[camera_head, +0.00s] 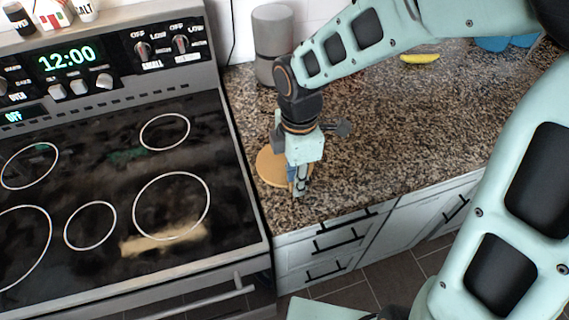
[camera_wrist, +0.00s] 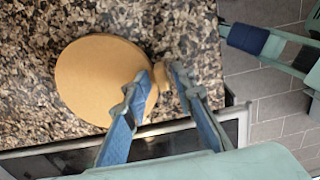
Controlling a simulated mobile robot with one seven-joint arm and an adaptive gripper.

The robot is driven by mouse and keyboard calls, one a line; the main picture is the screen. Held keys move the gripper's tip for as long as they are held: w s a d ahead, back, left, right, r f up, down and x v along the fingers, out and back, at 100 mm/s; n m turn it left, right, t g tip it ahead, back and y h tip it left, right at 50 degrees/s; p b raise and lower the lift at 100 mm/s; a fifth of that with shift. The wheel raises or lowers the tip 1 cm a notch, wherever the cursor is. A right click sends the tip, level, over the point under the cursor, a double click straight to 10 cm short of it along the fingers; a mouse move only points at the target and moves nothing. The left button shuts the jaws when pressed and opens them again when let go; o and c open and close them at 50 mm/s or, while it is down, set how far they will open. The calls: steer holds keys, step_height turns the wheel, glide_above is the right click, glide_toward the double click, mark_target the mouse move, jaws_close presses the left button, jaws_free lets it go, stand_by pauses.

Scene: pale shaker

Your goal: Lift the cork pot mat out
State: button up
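The cork pot mat (camera_head: 269,168) is a round tan disc lying flat on the speckled counter, beside the stove. In the wrist view the mat (camera_wrist: 92,75) fills the left middle, with its right edge partly behind one finger. My gripper (camera_head: 299,188) points down at the mat's right front edge and hides part of it. In the wrist view my gripper (camera_wrist: 163,74) has its two blue fingers apart. A small tan piece at the mat's edge shows between the fingertips. I cannot tell whether either finger touches it.
The black glass stove (camera_head: 120,190) borders the counter on the left. A grey cylinder (camera_head: 272,42) stands behind my gripper near the wall. A yellow banana (camera_head: 420,58) lies farther back. The counter (camera_head: 400,130) right of my gripper is clear; its front edge is close by.

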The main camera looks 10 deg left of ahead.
steer(key=shift+s+d+f, duration=0.2)
steer(key=shift+s+f, duration=0.05)
steer(key=shift+s, duration=0.05)
jaws_close()
steer(key=shift+w+r+p, duration=0.1)
steer(key=shift+r+p, duration=0.2)
steer(key=shift+p, duration=0.05)
steer(key=shift+a+r, duration=0.1)
steer(key=shift+r, duration=0.2)
steer(key=shift+w+r+p, duration=0.15)
steer(key=shift+r+p, duration=0.2)
steer(key=shift+p, duration=0.2)
steer(key=shift+r+p, duration=1.75)
steer(key=shift+p, duration=0.15)
